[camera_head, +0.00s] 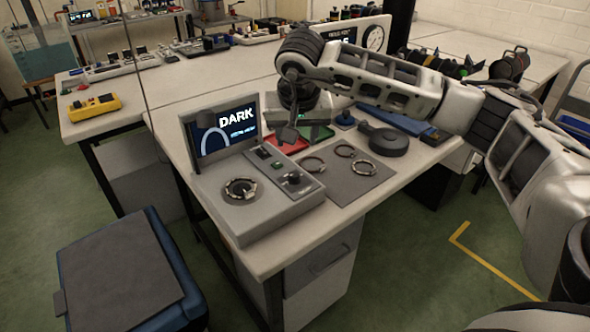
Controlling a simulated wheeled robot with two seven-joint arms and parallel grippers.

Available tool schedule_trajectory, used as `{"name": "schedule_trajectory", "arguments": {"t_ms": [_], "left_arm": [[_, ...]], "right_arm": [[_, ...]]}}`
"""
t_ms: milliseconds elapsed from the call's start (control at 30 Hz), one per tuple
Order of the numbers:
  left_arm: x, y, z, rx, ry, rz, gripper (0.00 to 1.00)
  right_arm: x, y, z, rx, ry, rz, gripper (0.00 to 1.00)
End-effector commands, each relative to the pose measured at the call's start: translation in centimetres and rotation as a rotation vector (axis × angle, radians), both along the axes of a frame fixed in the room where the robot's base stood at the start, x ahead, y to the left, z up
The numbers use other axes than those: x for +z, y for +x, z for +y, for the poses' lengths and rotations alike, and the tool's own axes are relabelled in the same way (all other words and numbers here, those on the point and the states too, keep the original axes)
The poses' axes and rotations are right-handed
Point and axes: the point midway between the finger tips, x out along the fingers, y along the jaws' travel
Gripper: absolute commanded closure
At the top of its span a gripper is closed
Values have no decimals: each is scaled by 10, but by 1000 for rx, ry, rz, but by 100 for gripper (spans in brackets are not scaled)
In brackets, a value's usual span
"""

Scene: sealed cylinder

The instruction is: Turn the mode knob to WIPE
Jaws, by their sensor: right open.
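The grey console (262,212) stands at the table's near left corner. Its tilted screen (222,132) reads DARK in large letters, with smaller blurred text below. A small black knob (293,178) sits on the console's raised right panel, and I take it for the mode knob; its markings are too small to read. A round metal-ringed port (240,188) is on the console's lower left. My right gripper (289,133) hangs over the table behind the knob, apart from it. It points down, is open and seems empty. My left gripper is out of view.
A grey mat (347,186) with several metal rings lies right of the console. A blue bin (128,275) stands on the floor at left.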

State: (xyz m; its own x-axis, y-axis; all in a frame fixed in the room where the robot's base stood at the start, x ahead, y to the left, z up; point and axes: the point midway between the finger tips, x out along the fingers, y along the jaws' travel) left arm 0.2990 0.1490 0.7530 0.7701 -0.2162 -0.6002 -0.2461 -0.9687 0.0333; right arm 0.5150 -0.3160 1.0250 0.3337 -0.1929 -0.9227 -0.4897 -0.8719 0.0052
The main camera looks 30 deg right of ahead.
Motion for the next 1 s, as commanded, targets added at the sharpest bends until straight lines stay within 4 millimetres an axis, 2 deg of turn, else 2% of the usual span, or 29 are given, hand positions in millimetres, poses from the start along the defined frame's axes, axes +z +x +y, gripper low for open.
{"name": "schedule_trajectory", "arguments": {"t_ms": [400,600,800,1000], "left_arm": [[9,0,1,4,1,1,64],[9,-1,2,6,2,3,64],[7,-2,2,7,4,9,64],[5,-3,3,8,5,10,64]], "right_arm": [[-82,28,-15,-1,4,6,51],[-115,40,-22,0,6,4,51],[-132,47,-25,2,5,1,51],[-136,48,-26,2,5,-1,51]]}}
